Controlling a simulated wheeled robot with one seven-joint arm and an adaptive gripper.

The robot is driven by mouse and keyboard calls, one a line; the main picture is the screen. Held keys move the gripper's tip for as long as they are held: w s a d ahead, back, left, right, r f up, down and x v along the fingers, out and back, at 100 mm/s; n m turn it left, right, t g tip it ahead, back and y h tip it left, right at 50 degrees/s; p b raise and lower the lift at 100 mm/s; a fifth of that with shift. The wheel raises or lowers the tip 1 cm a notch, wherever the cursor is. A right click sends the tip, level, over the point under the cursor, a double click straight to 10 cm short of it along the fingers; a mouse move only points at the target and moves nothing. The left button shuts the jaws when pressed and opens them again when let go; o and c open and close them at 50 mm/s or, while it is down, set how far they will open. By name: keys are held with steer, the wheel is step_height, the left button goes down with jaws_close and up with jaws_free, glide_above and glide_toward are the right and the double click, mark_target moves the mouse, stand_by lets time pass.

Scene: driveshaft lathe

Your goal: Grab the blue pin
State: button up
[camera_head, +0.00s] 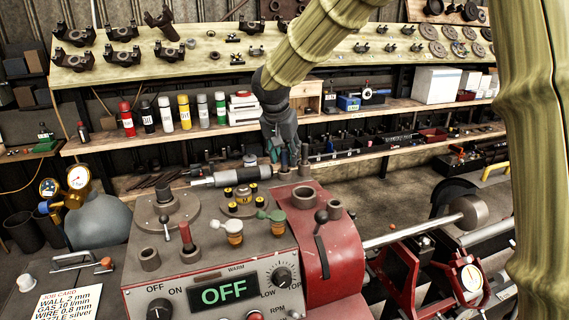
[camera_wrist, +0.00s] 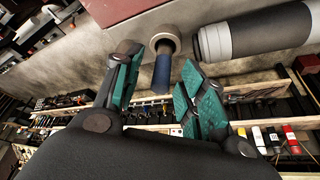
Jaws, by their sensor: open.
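The blue pin (camera_wrist: 162,72) shows in the wrist view as a short dark-blue cylinder. One end sits at a pale round collar (camera_wrist: 165,40) and the other points toward my palm. My gripper (camera_wrist: 160,58) is open, with one teal finger on each side of the pin. A gap shows between each finger and the pin, and nothing is held. In the head view my gripper (camera_head: 275,152) hangs behind the lathe headstock, near small upright posts. I cannot tell the pin apart there.
A grey and black cylindrical tool (camera_head: 230,175) lies left of my gripper; a large dark cylinder (camera_wrist: 250,35) is close to the right finger in the wrist view. The red and grey headstock (camera_head: 225,265) stands in front. Shelves (camera_head: 400,140) with bottles and parts stand behind.

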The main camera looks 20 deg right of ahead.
jaws_close()
